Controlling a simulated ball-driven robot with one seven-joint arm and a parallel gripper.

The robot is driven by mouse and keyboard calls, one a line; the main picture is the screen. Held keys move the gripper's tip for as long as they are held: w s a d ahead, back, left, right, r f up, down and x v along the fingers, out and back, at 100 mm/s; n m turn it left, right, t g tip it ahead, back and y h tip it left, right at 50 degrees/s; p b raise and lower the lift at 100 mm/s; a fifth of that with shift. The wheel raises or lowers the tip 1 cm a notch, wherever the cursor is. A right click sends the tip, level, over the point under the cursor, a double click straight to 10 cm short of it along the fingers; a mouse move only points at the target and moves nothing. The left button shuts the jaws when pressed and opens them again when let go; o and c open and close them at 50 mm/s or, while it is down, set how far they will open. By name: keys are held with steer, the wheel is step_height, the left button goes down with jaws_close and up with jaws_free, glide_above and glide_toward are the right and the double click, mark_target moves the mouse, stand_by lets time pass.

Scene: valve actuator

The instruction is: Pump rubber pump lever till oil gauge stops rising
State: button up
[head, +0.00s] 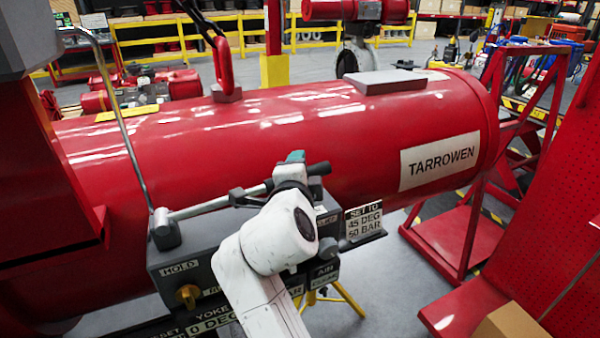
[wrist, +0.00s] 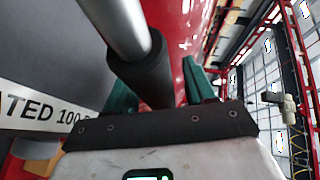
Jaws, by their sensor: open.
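The pump lever (head: 215,204) is a grey metal rod running across the front of the grey actuator block, with a black rubber grip (head: 319,168) at its right end. In the wrist view the black rubber sleeve (wrist: 142,72) on the grey rod lies between the teal fingers of my gripper (wrist: 160,88). The fingers are open, one on each side of the sleeve; I cannot tell whether either touches it. In the head view a teal fingertip of my gripper (head: 295,157) shows above the lever, and my wrist hides part of it. I cannot make out an oil gauge.
The large red TARROWEN cylinder (head: 270,135) is close behind the lever. A brass knob (head: 187,294) sits by a HOLD label on the grey block (head: 165,262). A sign (head: 363,220) reads 45 DEG, 50 BAR. A red frame (head: 455,235) stands at right.

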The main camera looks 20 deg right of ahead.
steer(key=b+v, duration=0.1)
steer(key=v, duration=0.9)
steer(key=shift+s+b, duration=0.3)
steer(key=shift+b, duration=0.05)
steer(key=shift+a, duration=0.1)
